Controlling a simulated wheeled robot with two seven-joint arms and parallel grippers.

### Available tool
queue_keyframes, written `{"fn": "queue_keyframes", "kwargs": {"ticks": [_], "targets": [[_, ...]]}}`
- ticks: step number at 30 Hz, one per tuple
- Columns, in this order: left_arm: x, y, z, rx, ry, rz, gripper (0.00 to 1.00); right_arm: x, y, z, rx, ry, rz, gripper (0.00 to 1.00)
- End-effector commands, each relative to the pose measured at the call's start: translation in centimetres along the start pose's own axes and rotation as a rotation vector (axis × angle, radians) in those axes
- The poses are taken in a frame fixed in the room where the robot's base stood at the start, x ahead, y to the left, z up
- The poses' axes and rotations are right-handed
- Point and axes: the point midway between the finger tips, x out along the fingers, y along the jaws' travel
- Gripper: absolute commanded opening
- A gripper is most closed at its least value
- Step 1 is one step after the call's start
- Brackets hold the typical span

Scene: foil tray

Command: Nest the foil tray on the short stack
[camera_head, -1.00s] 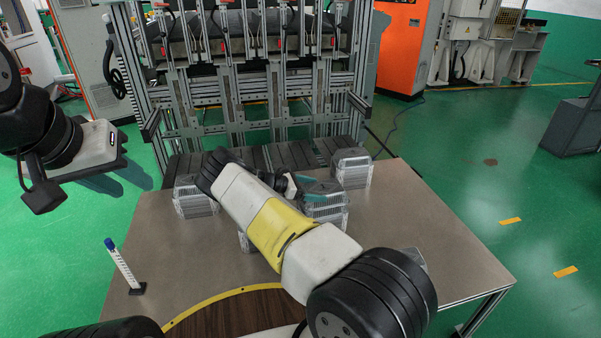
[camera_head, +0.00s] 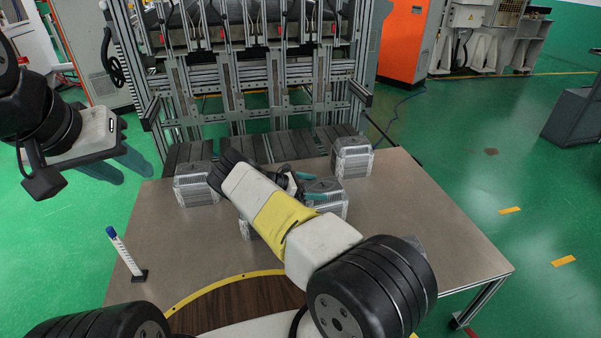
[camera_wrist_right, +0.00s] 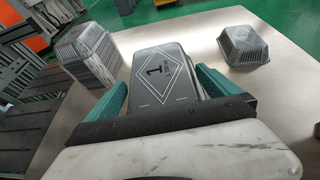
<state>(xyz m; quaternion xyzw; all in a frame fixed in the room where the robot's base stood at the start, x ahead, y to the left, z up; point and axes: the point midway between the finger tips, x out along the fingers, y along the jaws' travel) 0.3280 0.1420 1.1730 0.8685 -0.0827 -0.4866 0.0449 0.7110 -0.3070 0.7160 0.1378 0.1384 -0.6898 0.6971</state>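My right gripper (camera_wrist_right: 165,95) has its teal fingers on either side of a grey foil tray marked with a "1" in a diamond (camera_wrist_right: 160,72). Slim gaps seem to show beside the tray, so the fingers look open. In the head view this gripper (camera_head: 308,186) is at the stack in the middle of the table (camera_head: 328,205), partly hidden by my arm. A shorter grey tray or stack (camera_wrist_right: 243,45) stands to the right in the wrist view. A taller stack (camera_wrist_right: 97,48) stands to the left. My left gripper (camera_head: 115,165) is open and empty, left of the table.
The table (camera_head: 410,210) also holds stacks at the back left (camera_head: 196,188) and back right (camera_head: 352,160). Pieces near my right arm are mostly hidden. A blue-capped upright marker (camera_head: 125,254) stands at the front left. A metal frame (camera_head: 260,90) stands behind the table.

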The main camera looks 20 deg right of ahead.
Motion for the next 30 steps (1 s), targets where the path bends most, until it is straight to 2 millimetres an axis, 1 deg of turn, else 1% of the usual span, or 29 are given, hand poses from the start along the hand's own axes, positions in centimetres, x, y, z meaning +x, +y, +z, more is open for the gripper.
{"fn": "queue_keyframes", "kwargs": {"ticks": [5, 8, 11, 18, 21, 25, 30], "targets": [[0.0, 0.0, 0.0, 0.000, 0.000, 0.000, 0.36, 0.0, 0.0, 0.0, 0.000, 0.000, 0.000, 1.00], [0.0, 0.0, 0.0, 0.000, 0.000, 0.000, 0.36, -0.4, 0.0, 0.0, 0.000, 0.000, 0.001, 1.00], [0.0, 0.0, 0.0, 0.000, 0.000, 0.000, 0.36, -1.5, 0.1, 0.0, 0.000, 0.001, 0.002, 1.00], [0.0, 0.0, 0.0, 0.000, 0.000, 0.000, 0.36, -5.7, 0.1, 0.0, -0.001, 0.001, 0.003, 1.00], [0.0, 0.0, 0.0, 0.000, 0.000, 0.000, 0.36, -6.9, 0.0, 0.0, -0.001, 0.000, 0.001, 1.00], [0.0, 0.0, 0.0, 0.000, 0.000, 0.000, 0.36, -7.7, 0.0, 0.0, 0.000, 0.000, 0.000, 1.00], [0.0, 0.0, 0.0, 0.000, 0.000, 0.000, 0.36, -7.8, 0.0, 0.0, 0.000, 0.000, 0.000, 1.00]]}}
